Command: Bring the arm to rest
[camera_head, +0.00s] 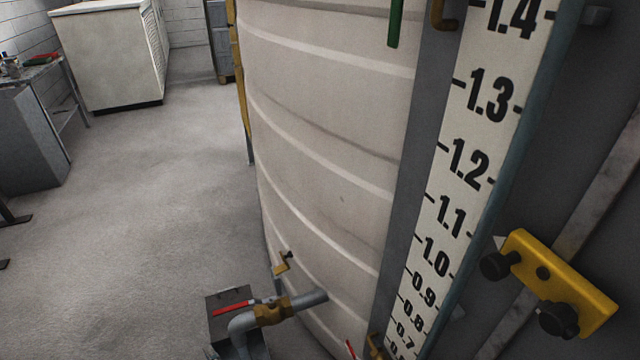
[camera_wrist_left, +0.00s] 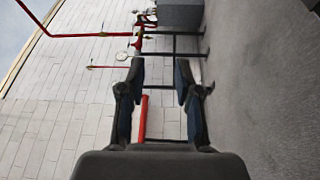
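My left gripper (camera_wrist_left: 160,72) shows in the left wrist view with its two dark fingers apart and nothing between them. Red pipes and a white panelled wall lie beyond the fingers, well away from them. The rest of the left arm is out of the head view. My right gripper shows in neither view.
A large white ribbed tank (camera_head: 325,150) stands close ahead, with a numbered scale (camera_head: 465,170) beside it. A valve pipe (camera_head: 290,307) juts out low down. A yellow bracket (camera_head: 560,285) with black knobs is at right. Open floor (camera_head: 150,210) lies left, before a white cabinet (camera_head: 105,55).

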